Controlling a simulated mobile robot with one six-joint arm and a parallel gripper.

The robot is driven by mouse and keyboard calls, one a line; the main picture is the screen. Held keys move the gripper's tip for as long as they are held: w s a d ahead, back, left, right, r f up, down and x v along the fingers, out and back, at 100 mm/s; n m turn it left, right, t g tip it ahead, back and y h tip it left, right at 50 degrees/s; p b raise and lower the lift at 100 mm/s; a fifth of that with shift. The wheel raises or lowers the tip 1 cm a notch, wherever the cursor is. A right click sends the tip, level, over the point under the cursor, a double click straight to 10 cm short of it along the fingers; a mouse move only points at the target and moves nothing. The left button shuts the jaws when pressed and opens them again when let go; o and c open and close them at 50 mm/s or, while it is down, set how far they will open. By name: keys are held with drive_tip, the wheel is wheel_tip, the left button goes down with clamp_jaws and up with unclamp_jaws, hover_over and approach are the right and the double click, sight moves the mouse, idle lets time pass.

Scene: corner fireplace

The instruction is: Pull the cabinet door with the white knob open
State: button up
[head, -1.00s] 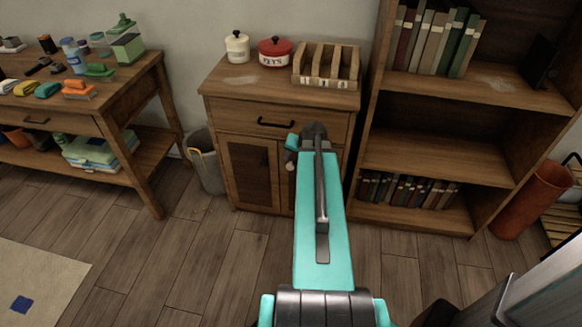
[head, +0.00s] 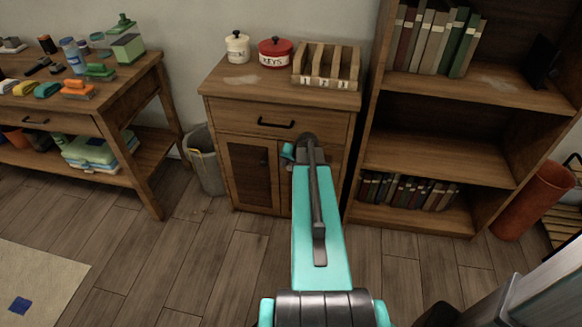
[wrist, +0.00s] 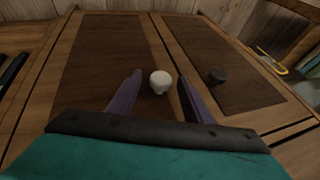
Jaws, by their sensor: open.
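The wooden cabinet (head: 225,105) stands against the wall, with a drawer above two dark-panelled doors. In the wrist view, the door with the white knob (wrist: 105,50) is on the left and looks shut. In the head view my arm hides most of that door. The white knob (wrist: 161,79) lies between the two fingers of my gripper (wrist: 160,84) in the wrist view. The fingers are open, one on each side of it, with gaps visible. I cannot tell how far past the knob they reach. In the head view my gripper is mostly hidden behind the arm.
The neighbouring door (head: 249,175) has a dark knob (wrist: 217,74), close beside one finger in the wrist view. A grey bucket (head: 206,165) stands left of the cabinet, and a bookshelf (head: 440,160) stands right. The floor in front (head: 190,255) is clear.

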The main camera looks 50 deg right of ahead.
clamp_jaws()
drive_tip(key=shift+a, duration=0.3)
drive_tip(key=shift+d, duration=0.2)
drive_tip(key=shift+s, duration=0.1)
